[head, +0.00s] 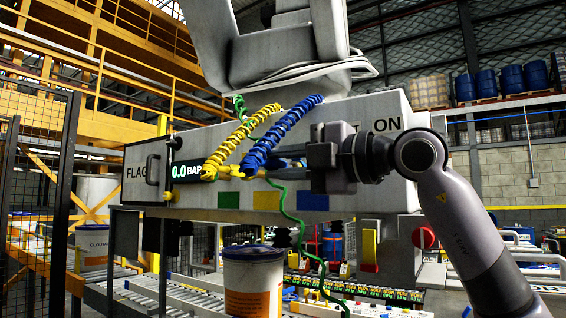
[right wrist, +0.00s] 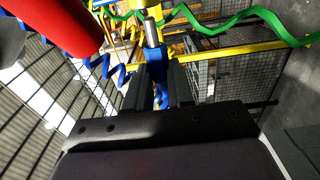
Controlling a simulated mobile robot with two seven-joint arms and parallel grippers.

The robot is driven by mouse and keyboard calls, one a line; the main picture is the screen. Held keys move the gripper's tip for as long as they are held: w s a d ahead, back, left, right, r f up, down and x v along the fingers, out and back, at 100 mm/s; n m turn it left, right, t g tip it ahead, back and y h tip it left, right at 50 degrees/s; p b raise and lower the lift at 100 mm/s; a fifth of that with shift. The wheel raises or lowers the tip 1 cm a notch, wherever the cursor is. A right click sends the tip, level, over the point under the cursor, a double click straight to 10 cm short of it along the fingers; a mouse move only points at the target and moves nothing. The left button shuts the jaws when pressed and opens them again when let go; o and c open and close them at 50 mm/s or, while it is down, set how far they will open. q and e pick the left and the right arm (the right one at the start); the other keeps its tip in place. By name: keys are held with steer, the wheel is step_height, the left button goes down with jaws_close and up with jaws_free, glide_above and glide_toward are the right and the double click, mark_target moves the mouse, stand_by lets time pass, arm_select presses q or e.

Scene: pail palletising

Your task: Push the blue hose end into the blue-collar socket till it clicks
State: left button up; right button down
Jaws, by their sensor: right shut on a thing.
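My right gripper (head: 272,164) reaches in from the right in front of the grey machine box. It is shut on the blue hose end (right wrist: 160,62), which shows between the two dark fingers in the right wrist view with a bare metal tip pointing up and away. The coiled blue hose (head: 290,124) runs from the held end up to the right. In the head view the gripper and coils largely cover the hose end. I cannot make out the blue-collar socket; a blue patch (head: 313,201) is on the box's lower edge. My left gripper is not in view.
A coiled yellow hose (head: 240,142) lies just left of the blue one. A green hose (head: 284,208) hangs below the gripper. The box display (head: 187,171) reads 0.0 BAR. A white pail (head: 252,285) stands below. A red cylinder (right wrist: 65,22) is close in the wrist view.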

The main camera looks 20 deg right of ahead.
steer(key=shift+w+d+p, duration=0.5)
steer(key=shift+w+d, duration=0.35)
steer(key=shift+d, duration=0.25)
steer(key=c, duration=0.9)
jaws_free()
steer(key=b+v, duration=0.2)
steer(key=v, duration=0.5)
